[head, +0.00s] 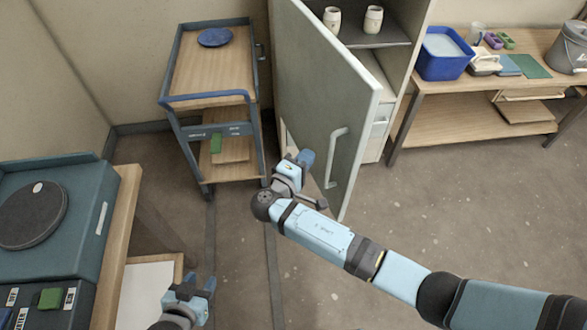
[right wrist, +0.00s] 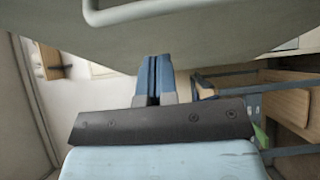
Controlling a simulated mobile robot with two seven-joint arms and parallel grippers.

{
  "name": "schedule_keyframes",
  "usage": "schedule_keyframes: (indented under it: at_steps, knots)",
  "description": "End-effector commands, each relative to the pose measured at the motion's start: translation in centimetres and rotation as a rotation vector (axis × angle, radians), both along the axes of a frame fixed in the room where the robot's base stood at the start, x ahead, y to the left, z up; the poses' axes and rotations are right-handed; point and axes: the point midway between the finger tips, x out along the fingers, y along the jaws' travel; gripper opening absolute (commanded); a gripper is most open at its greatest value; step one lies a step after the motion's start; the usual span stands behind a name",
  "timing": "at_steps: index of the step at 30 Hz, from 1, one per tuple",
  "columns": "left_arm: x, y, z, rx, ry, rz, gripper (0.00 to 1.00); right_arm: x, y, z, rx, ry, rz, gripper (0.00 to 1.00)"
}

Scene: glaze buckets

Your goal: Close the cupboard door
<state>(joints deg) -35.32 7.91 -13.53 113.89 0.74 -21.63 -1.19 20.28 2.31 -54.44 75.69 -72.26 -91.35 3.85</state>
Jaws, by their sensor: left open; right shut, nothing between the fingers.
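The cupboard door (head: 318,95) is a grey-green panel standing wide open, swung out toward me. Its pale bar handle (head: 334,157) is on the face turned to me and also shows at the top of the right wrist view (right wrist: 130,13). The cupboard (head: 400,52) is open behind it. My right gripper (head: 306,160) is shut and empty, beside the door's lower part, left of the handle. In the right wrist view its blue fingertips (right wrist: 155,60) overlap the door's edge; I cannot tell whether they touch. My left gripper (head: 201,284) is open and empty at the lower left, far from the door.
A blue-framed trolley (head: 205,97) with a blue plate (head: 215,37) stands left of the door. Two pale cups (head: 373,19) stand on a cupboard shelf. A wooden table (head: 470,85) with a blue tub (head: 443,64) is at right. Floor in front is clear.

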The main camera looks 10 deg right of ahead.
Motion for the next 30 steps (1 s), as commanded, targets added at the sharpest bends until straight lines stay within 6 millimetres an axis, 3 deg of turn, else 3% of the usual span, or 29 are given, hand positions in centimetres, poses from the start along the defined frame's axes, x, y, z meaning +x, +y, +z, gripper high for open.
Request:
schedule_keyframes:
  at_steps: [3, 7, 23, 26, 30]
  knots:
    - [0.2, 0.1, 1.0, 0.001, -0.006, 0.001, 0.43, -0.1, -1.9, 0.2, -0.002, 0.002, 0.001, 0.00]
    - [0.4, 0.2, 1.5, 0.002, -0.010, 0.001, 0.43, 0.0, -3.1, 0.1, -0.002, 0.001, 0.002, 0.00]
    - [0.3, 0.1, 1.6, 0.000, -0.010, 0.001, 0.43, 0.0, -3.9, -0.1, 0.000, 0.003, 0.005, 0.00]
    - [0.2, 0.1, 1.5, 0.000, -0.007, 0.000, 0.43, 0.1, -4.7, -0.1, 0.000, 0.003, 0.018, 0.00]
    - [0.2, 0.1, 1.3, 0.001, -0.005, 0.000, 0.43, 0.5, -7.1, -0.2, -0.003, 0.003, 0.058, 0.00]
